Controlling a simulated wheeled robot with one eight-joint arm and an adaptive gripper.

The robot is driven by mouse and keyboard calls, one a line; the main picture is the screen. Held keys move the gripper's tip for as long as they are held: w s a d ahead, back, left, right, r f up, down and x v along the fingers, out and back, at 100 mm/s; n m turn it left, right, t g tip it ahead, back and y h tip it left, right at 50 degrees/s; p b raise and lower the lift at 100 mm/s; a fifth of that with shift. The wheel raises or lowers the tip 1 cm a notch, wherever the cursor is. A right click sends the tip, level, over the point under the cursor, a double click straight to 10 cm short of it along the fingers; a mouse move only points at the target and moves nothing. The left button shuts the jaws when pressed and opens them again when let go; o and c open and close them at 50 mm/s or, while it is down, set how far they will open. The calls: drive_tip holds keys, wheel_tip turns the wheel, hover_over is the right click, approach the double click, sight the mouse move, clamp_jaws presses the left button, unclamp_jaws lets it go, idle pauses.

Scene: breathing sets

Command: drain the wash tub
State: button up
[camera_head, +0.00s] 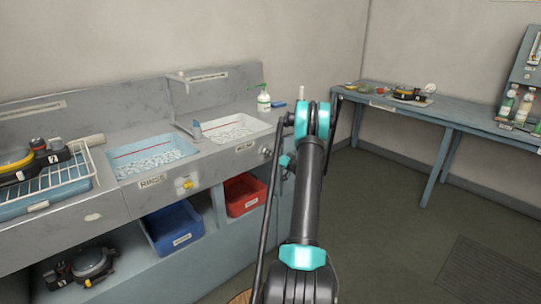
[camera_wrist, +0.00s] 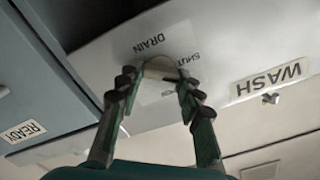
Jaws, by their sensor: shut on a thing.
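The wash tub (camera_head: 228,130) is a white basin of pale foamy water with a red line inside. A WASH label (camera_head: 245,147) is on the counter front below it and also shows upside down in the wrist view (camera_wrist: 272,78). In the wrist view my gripper (camera_wrist: 158,80) is shut on a pale round drain knob (camera_wrist: 160,66). The knob sits on a plate marked DRAIN and SHUT; the fingers partly cover the plate. Which way the knob is turned is unclear. In the head view my arm hides most of the gripper.
The blue rinse tub (camera_head: 152,157) is left of the wash tub, with a yellow knob (camera_head: 187,184) below. A blue bin (camera_head: 174,228) and red bin (camera_head: 244,194) stand under the counter. A wire rack (camera_head: 45,190) is far left. A blue bench (camera_head: 450,112) stands right.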

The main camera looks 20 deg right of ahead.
drive_tip(key=shift+m, duration=0.5)
drive_tip(key=o, duration=1.2)
drive_tip(key=shift+c, duration=0.2)
drive_tip(key=v, duration=1.2)
